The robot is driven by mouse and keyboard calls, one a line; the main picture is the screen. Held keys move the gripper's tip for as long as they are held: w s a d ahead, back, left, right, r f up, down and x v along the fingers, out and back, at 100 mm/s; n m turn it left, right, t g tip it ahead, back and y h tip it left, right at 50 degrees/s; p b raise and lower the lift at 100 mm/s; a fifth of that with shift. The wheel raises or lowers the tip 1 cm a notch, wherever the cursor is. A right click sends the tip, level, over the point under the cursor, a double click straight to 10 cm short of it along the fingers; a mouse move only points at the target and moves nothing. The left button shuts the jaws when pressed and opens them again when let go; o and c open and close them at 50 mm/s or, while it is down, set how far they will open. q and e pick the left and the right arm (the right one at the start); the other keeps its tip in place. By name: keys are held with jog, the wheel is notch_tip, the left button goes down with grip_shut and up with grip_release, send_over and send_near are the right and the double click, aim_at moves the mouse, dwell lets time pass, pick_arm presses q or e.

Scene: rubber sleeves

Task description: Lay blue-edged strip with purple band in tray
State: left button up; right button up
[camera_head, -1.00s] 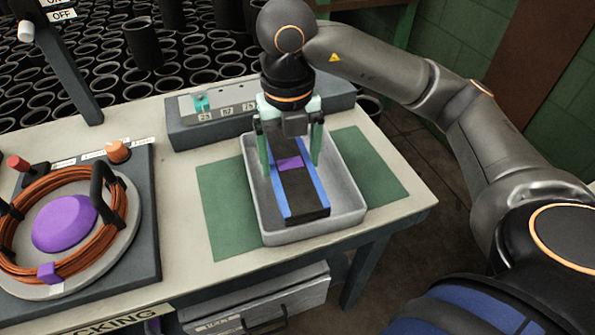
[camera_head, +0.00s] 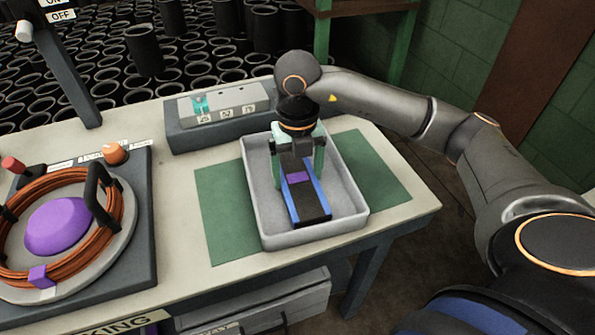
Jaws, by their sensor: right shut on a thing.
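The strip (camera_head: 308,205) is black with blue long edges and a purple band across it. It lies lengthwise inside the grey tray (camera_head: 353,218), and its near end looks close to the tray floor; I cannot tell whether it touches. My right gripper (camera_head: 297,172) points down into the tray with its pale green fingers on either side of the strip, shut on it near the purple band. The far end of the strip is hidden behind the gripper. My left gripper is not in view.
The tray stands on a green mat (camera_head: 224,215) on the pale bench (camera_head: 180,180). Behind it is a grey block (camera_head: 215,133) with a numbered gauge. At left, a dark base carries a round plate, an orange coil (camera_head: 110,245) and a purple dome (camera_head: 57,226).

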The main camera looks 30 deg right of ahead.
aim_at(297, 177)
jog(key=shift+f, duration=0.15)
jog(key=o, duration=0.9)
jog(key=shift+f, duration=0.1)
jog(key=shift+o, duration=1.2)
jog(key=shift+r, duration=0.65)
notch_tip(297, 177, up, 11)
jog(key=p, duration=0.2)
jog(key=shift+p, duration=0.3)
